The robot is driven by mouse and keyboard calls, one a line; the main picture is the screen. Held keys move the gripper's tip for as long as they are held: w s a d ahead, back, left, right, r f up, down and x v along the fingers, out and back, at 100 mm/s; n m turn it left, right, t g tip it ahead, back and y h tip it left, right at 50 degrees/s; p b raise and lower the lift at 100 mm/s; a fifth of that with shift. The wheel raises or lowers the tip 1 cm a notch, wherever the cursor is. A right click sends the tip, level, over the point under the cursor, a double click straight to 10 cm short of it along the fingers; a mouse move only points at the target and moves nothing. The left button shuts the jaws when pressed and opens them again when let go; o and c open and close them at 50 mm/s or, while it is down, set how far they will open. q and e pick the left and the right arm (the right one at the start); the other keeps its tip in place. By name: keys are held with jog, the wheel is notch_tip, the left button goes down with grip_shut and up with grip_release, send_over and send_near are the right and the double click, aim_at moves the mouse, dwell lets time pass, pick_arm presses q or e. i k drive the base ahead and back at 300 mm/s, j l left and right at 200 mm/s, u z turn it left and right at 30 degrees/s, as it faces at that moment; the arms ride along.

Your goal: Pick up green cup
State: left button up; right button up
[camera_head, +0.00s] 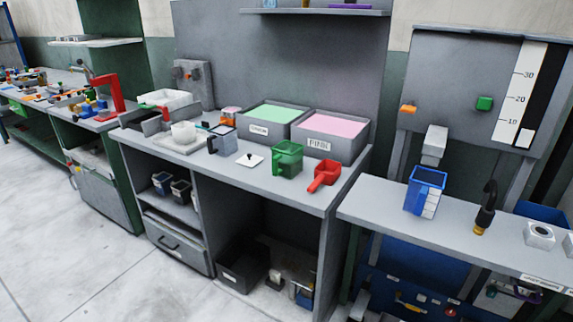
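The green cup (287,159) stands upright on the grey workbench (305,192), near its front edge and in front of the bins. It looks like an open-topped measuring cup, with its handle toward the left. A red scoop (325,174) lies just to its right. Neither of my grippers shows in the head view, so their state cannot be seen.
Bins with green powder (273,114) and pink powder (335,126) stand behind the cup. A white square with a black knob (250,160) lies to its left. A blue cup (424,190) stands on the right bench. Floor (75,245) in front is clear.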

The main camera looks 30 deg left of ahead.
aim_at(288, 156)
jog(key=u, duration=1.65)
jog(key=z, duration=0.4)
jog(key=i+j+z, duration=0.15)
jog(key=z, duration=0.2)
jog(key=i+j+z, duration=0.35)
jog(key=j+z, duration=0.15)
jog(key=z, duration=0.2)
